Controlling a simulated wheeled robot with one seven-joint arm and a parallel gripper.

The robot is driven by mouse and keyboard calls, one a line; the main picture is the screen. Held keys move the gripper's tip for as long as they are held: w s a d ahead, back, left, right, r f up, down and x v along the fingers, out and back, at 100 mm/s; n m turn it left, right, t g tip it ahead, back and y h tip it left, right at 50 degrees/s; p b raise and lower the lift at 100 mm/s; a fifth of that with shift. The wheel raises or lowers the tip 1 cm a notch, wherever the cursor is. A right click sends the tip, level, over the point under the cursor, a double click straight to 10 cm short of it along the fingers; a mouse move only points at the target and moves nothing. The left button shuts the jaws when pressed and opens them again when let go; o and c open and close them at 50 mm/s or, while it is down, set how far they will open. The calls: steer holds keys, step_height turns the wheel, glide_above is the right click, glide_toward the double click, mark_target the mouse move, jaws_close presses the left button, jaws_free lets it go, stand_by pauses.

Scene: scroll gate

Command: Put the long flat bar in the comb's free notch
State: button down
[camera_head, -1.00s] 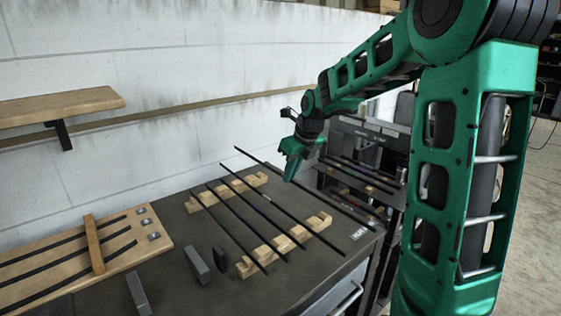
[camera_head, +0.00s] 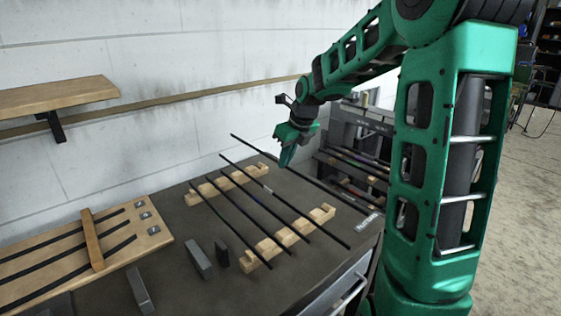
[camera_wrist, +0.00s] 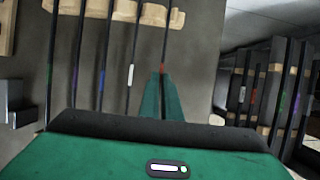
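Two wooden combs lie on the dark bench, a rear one (camera_head: 196,195) and a front one (camera_head: 266,251). Several long thin dark bars lie across both; one bar (camera_head: 232,214) is at their left. The right end of the front comb (camera_head: 322,212) shows a notch with no bar in it. My gripper (camera_head: 287,160) is above and right of the rear comb, pointing down. It appears shut on the rightmost bar (camera_head: 250,145), which looks raised above the combs. In the wrist view this bar (camera_wrist: 165,45) has a red band and runs between the green fingertips (camera_wrist: 161,90).
A wooden board (camera_head: 55,262) with dark strips lies on the left. A wall shelf (camera_head: 55,97) juts out at left. A dark rack (camera_head: 360,150) with more bars stands beyond the bench's right side.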

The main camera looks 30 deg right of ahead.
steer(key=shift+f, duration=3.35)
steer(key=shift+s+f, duration=0.1)
steer(key=shift+f, duration=0.1)
steer(key=c, duration=1.9)
jaws_free()
steer(key=v, duration=1)
steer(key=shift+s+r, duration=0.1)
steer(key=shift+r, duration=0.25)
